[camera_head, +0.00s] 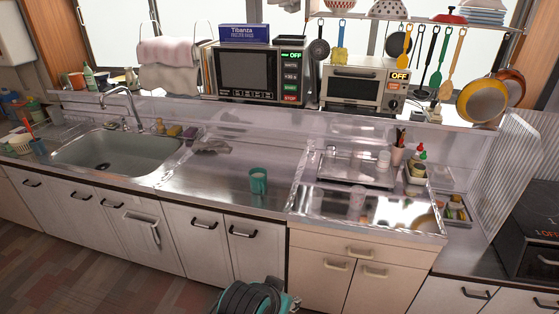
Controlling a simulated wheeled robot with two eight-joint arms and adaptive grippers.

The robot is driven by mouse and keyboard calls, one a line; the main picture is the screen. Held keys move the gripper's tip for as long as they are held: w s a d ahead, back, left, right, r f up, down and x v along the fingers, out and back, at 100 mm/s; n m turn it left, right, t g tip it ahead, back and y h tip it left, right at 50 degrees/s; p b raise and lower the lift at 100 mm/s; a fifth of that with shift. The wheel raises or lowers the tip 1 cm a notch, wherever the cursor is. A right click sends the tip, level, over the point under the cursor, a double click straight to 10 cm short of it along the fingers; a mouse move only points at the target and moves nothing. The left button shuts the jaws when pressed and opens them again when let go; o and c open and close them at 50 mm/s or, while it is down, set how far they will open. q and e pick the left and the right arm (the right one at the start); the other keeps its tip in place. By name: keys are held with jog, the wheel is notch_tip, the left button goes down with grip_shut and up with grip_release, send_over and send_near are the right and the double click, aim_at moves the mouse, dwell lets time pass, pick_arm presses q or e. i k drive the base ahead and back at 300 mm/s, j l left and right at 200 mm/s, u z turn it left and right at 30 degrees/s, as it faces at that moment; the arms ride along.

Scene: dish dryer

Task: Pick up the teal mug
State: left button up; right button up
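The teal mug (258,181) stands upright on the steel counter (225,185), near its front edge and left of the raised reflective section. Nothing touches it. A dark ribbed part with teal edges shows at the bottom middle of the view and seems to be part of my own body. It is below and in front of the counter, well apart from the mug. I see no fingertips of either gripper.
A microwave (255,73) and toaster oven (352,88) sit behind. Counter around the mug is clear.

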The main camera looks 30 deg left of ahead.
aim_at(257, 176)
jog(key=u, duration=1.05)
